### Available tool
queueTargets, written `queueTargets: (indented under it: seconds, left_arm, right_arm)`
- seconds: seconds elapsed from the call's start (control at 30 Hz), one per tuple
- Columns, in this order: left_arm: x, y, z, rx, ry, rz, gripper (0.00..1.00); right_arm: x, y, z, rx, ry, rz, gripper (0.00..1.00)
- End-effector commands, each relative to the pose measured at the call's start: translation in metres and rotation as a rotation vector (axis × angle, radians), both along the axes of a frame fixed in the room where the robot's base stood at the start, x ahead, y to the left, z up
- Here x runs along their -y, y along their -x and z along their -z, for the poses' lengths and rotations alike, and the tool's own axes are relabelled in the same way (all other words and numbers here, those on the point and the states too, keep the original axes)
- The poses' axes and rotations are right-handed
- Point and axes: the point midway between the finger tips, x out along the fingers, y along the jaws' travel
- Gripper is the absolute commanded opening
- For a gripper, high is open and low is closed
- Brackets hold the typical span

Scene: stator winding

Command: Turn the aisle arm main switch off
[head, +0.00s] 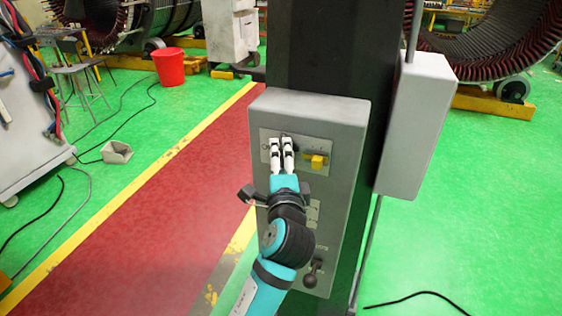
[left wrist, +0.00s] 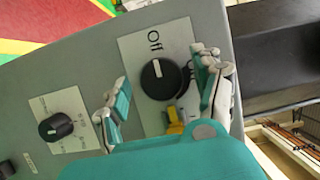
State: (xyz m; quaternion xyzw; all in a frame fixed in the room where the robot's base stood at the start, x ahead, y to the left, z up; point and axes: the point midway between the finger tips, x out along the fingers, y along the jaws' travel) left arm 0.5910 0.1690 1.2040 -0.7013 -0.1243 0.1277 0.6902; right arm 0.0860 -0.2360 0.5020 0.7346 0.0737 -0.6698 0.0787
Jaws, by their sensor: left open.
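A grey control box (head: 338,117) is mounted on a dark column. In the left wrist view, a black rotary switch (left wrist: 158,82) sits on a pale plate (left wrist: 131,56) lettered "Off". A short pale line on the knob lies on the side toward this lettering. My left gripper (head: 281,141) is in front of the upper part of the box and mostly hides the switch in the head view. In the left wrist view its open fingers (left wrist: 165,87) stand on both sides of the knob; I cannot tell whether they touch it. My right gripper is not in view.
A yellow part (head: 317,161) sits on the box beside the fingers. A smaller black knob (left wrist: 55,126) is on another plate. A black ball-ended handle (head: 313,273) is low on the box. A second grey box (head: 418,125) hangs at the right.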

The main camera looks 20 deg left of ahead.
Motion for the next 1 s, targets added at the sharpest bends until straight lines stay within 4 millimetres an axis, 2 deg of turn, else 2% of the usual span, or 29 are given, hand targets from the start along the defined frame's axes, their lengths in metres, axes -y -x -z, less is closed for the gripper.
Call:
queueTargets:
  seconds: [0.17, 0.6, 1.0]
  left_arm:
    - [0.002, 0.004, 0.000, 0.001, -0.001, 0.001, 0.67]
    - [0.024, 0.064, 0.000, -0.002, 0.001, 0.001, 0.67]
    - [0.026, 0.070, 0.000, 0.000, 0.000, 0.000, 0.67]
  right_arm:
    - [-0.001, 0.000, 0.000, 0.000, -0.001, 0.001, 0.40]
    - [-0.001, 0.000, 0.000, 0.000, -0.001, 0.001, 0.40]
    - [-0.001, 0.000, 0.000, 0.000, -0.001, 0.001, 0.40]
